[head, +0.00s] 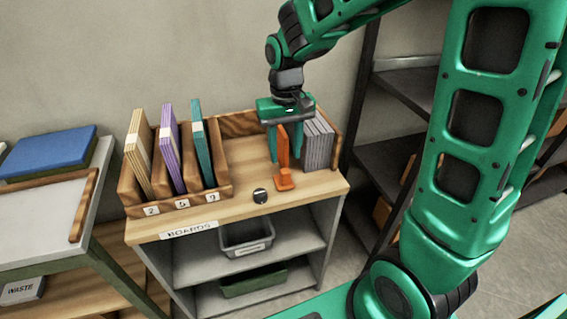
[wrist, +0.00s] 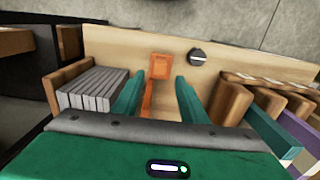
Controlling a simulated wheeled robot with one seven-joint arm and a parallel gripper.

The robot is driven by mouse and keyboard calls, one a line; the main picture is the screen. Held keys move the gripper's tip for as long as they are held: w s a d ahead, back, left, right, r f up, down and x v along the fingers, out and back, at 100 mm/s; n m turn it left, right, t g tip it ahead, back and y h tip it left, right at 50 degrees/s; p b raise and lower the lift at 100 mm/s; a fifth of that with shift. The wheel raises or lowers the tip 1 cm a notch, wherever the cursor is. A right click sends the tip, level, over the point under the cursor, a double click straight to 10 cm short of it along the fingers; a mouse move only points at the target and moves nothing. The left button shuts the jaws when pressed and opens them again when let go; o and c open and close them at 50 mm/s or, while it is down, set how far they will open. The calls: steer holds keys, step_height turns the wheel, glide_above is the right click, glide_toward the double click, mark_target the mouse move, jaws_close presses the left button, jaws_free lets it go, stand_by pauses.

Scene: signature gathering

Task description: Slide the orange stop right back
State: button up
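The orange stop (head: 283,153) stands upright on the wooden top, with its foot toward the front edge. Its foot and part of its upright also show in the wrist view (wrist: 160,70). My gripper (head: 284,150) points down over the stop, with a green finger on either side of it. In the wrist view the fingers (wrist: 158,90) are spread apart. The stop's upright is nearer the left finger there; I cannot tell whether they touch. A stack of grey boards (head: 318,146) stands just right of the stop in the head view.
A wooden rack (head: 181,202) with slots marked 2, 5 and 9 holds cream, purple and teal boards to the left. A small dark round object (head: 260,196) sits at the front edge. A wooden rim (head: 238,123) closes the back. Bare wood lies between rack and stop.

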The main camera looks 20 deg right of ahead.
step_height(320, 180, up, 3)
stand_by(0.6)
steer(key=s+d+m, duration=0.2)
steer(key=s+d, duration=0.6)
steer(key=s, duration=0.4)
steer(key=s+d+r+m, duration=0.1)
steer(key=s+d+m, duration=0.2)
steer(key=s+d, duration=0.6)
steer(key=s, duration=0.3)
steer(key=shift+s+d, duration=0.2)
